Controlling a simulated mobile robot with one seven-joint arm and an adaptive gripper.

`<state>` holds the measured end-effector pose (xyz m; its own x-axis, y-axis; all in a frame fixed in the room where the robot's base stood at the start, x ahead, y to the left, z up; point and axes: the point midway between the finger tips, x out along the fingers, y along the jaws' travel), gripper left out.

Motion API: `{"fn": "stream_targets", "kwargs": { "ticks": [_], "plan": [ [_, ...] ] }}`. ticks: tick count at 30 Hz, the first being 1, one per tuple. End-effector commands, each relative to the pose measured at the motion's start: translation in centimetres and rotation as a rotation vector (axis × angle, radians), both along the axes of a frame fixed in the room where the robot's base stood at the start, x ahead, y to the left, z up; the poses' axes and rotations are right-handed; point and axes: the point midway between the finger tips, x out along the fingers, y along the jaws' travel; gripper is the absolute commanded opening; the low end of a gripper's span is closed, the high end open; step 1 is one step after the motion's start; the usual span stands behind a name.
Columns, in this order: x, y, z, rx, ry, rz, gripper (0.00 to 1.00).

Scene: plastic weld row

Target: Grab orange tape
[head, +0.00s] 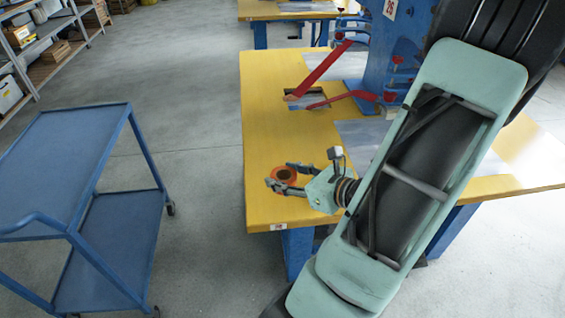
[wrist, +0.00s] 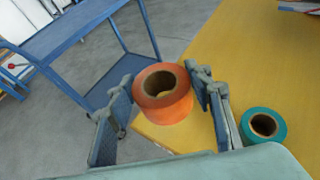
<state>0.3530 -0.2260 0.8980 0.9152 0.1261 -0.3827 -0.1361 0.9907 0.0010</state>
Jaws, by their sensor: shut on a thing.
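The orange tape (wrist: 165,106) is a roll with a brown core, held between the two fingers of my gripper (wrist: 168,95) in the wrist view. Its open hole faces the camera. In the head view the orange tape (head: 284,174) shows at the near left corner of the yellow table, between the fingertips of my gripper (head: 281,177). The gripper is shut on the roll, with a finger on either side. I cannot tell for sure whether the roll is clear of the table top.
A teal tape roll (wrist: 263,126) lies on the yellow table (wrist: 240,60), right of my gripper. A blue two-shelf cart (head: 60,150) stands left, across a floor gap. A blue machine with red levers (head: 330,68) stands on the table behind. Shelving is at the far left.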

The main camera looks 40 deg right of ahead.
Motion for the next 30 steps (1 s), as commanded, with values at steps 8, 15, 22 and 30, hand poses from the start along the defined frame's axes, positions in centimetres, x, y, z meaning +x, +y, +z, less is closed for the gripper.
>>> {"fn": "stream_targets", "kwargs": {
  "ticks": [8,15,22,30],
  "plan": [
    [-1.0,0.3,1.6,0.008,-0.004,-0.003,0.21],
    [-1.7,0.7,1.7,0.007,-0.004,-0.001,0.21],
    [-2.1,1.1,1.5,0.002,-0.002,0.000,0.21],
    [-0.8,2.4,1.8,-0.002,-0.003,0.067,0.21]
  ]
}}
